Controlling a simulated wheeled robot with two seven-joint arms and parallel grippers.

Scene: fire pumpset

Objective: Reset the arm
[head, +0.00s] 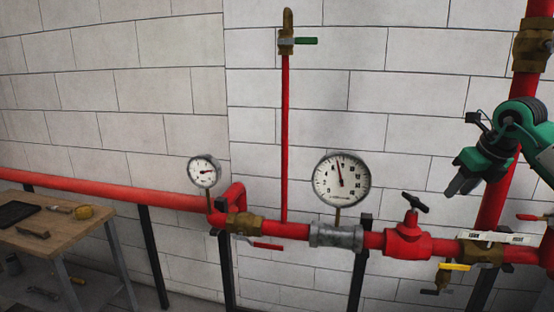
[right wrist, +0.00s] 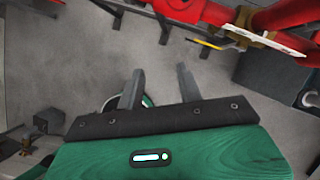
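My right gripper (head: 462,186) is in the head view at the right, green and black with grey fingers pointing down and left. It is in front of the thick red vertical pipe (head: 497,190) and above the red horizontal pipe. In the right wrist view its two grey fingers (right wrist: 160,85) are spread apart with nothing between them. The right arm (head: 530,125) comes in from the right edge. My left gripper is not in view.
Two gauges, a small one (head: 204,171) and a larger one (head: 341,179), stand on the red pipe. A red valve with a black handle (head: 408,240) and a yellow-handled valve (head: 454,267) are below the gripper. A wooden table (head: 60,236) with tools is at left.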

